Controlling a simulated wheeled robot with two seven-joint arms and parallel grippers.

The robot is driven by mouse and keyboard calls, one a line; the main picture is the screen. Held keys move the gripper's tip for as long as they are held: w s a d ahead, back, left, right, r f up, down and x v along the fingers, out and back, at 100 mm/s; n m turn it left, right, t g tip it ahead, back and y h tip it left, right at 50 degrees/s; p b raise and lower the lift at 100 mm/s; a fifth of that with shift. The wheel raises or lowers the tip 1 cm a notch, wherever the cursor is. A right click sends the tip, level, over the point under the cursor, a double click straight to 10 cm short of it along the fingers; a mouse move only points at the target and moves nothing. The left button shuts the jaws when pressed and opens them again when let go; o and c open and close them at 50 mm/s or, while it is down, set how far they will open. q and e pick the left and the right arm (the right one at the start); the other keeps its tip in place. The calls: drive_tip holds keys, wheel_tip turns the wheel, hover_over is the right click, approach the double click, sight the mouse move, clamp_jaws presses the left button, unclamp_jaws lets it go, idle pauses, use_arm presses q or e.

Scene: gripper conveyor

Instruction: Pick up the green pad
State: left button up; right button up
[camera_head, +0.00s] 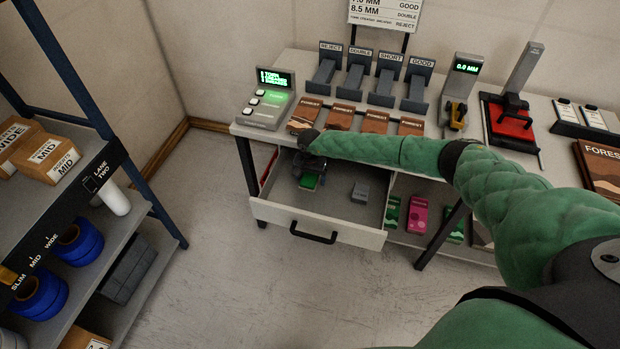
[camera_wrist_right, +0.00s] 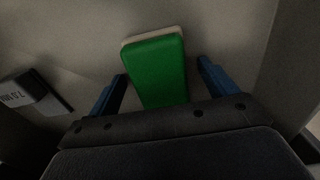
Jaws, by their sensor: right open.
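The green pad (camera_head: 308,181) lies in the open drawer (camera_head: 272,212) under the workbench. In the right wrist view the green pad (camera_wrist_right: 157,72) is a rounded green block with a pale edge, lying on the drawer floor. My right gripper (camera_head: 309,170) reaches down into the drawer from above. In the wrist view its two blue fingers (camera_wrist_right: 160,85) are open, one on each side of the near part of the pad, with gaps showing at both sides. Whether the fingertips are down at the pad's height I cannot tell. My left gripper is not in view.
A grey block (camera_head: 360,192) marked 7.0 MM lies in the drawer to the right of the pad. The drawer walls stand close around my right gripper. The workbench (camera_head: 440,132) above holds brown cards, chutes and gauges. A shelf rack (camera_head: 110,200) stands at the left.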

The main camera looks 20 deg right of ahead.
sight(310, 176)
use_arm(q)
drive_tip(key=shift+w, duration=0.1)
use_arm(e)
drive_tip(key=c, duration=1.1)
